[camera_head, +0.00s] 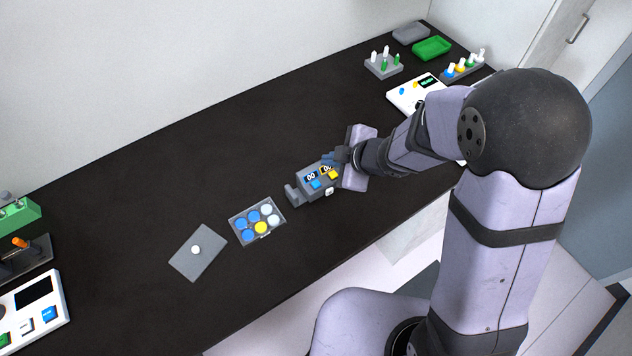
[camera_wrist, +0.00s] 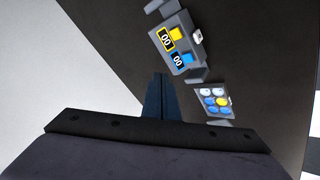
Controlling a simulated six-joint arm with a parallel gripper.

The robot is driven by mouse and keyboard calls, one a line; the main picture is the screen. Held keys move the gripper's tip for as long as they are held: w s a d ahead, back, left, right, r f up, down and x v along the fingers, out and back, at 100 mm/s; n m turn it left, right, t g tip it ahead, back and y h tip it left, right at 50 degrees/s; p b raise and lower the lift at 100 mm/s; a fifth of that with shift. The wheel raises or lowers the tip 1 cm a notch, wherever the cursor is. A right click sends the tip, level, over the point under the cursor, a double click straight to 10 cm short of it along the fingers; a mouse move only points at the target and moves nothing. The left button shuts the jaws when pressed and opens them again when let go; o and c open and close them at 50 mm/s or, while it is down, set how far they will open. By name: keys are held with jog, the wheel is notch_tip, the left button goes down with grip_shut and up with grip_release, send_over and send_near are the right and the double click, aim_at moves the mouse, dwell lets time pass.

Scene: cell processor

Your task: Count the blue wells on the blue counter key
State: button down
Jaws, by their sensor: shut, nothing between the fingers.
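The grey counter (camera_head: 303,192) sits mid-table with a blue key (camera_head: 316,184) and a yellow key (camera_head: 333,174). Its displays read 00 in the wrist view, where the blue key (camera_wrist: 186,58) and yellow key (camera_wrist: 176,33) also show. The well plate (camera_head: 237,239) lies left of the counter, open. It shows three blue wells, one yellow well (camera_head: 261,228) and two pale wells. My gripper (camera_head: 329,158) is shut and empty, at the counter's back edge in the head view. In the wrist view its fingertips (camera_wrist: 160,78) appear apart from the keys; their height is unclear.
A grey lid (camera_head: 197,253) with a white knob lies left of the plate. A white button on the counter's front (camera_head: 329,191) shows. Tube racks (camera_head: 383,66), trays (camera_head: 431,48) and a white panel (camera_head: 407,97) stand at far right. Other devices (camera_head: 35,315) stand at far left.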

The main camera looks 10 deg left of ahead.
aim_at(316, 184)
jog(key=shift+s+a+r+n+y, duration=0.15)
jog(key=shift+a+r+n+y, duration=0.2)
jog(key=shift+a, duration=0.3)
jog(key=shift+s+a+r+n+y, duration=0.15)
jog(key=shift+a+r+y, duration=0.3)
jog(key=shift+a, duration=0.15)
jog(key=shift+f, duration=0.1)
notch_tip(316, 184, down, 9)
jog(key=b, duration=0.9)
dwell(1.3)
jog(key=shift+f, duration=0.25)
jog(key=shift+f+b, duration=0.35)
jog(key=shift+b, duration=0.15)
dwell(0.6)
jog(key=shift+r, duration=0.2)
jog(key=shift+r+p, duration=0.6)
jog(key=shift+p, duration=0.3)
